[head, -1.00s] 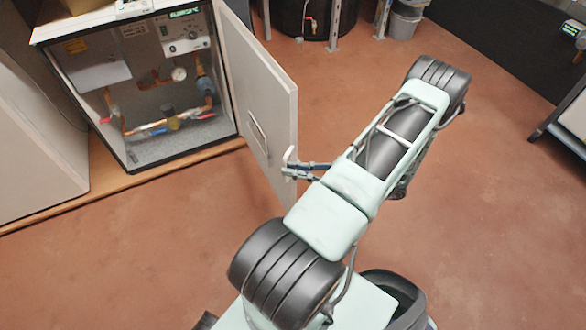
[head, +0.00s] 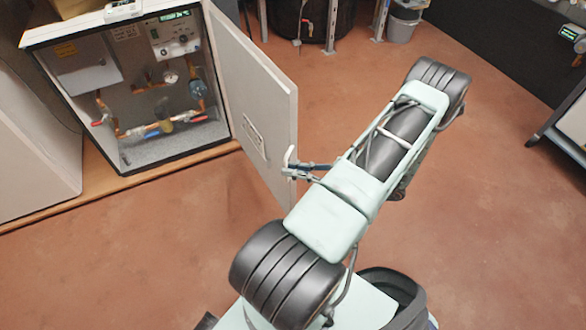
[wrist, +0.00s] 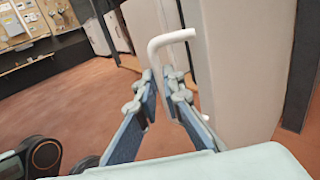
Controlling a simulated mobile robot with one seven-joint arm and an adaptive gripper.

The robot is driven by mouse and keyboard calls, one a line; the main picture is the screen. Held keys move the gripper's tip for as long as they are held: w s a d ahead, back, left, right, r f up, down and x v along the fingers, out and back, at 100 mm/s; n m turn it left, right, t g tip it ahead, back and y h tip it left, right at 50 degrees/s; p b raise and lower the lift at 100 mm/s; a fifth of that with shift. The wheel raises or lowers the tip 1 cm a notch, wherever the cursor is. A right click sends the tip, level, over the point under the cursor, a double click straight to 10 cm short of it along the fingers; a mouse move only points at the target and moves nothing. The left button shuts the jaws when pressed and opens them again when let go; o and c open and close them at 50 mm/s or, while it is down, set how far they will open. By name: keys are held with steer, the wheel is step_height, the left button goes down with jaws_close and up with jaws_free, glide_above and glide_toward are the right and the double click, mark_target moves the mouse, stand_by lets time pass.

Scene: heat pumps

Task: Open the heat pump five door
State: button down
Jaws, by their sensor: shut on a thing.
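The heat pump cabinet (head: 88,75) stands open at the upper left of the head view, with pipes, valves and a gauge showing inside. Its pale door (head: 250,85) is swung far out to the right. The white bar handle (head: 290,153) sits near the door's free edge; it also shows in the wrist view (wrist: 172,39) as a bent bar. My gripper (head: 289,173) is at this handle. In the wrist view my gripper's fingers (wrist: 163,82) are shut on the handle's lower part, which is largely hidden between them.
A low wooden plinth (head: 200,158) runs under the cabinet, and another pale cabinet (head: 35,150) stands to its left. A grey bucket (head: 404,26) and a dark tank (head: 312,18) are at the back. The reddish floor (head: 150,250) around the door is clear.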

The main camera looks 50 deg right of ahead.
steer(key=shift+w+d+r, duration=0.1)
steer(key=shift+w+d, duration=0.3)
steer(key=shift+w, duration=0.1)
steer(key=c, duration=2.3)
jaws_free()
steer(key=shift+w, duration=0.1)
steer(key=shift+s, duration=0.25)
steer(key=v, duration=1.1)
steer(key=shift+s, duration=0.4)
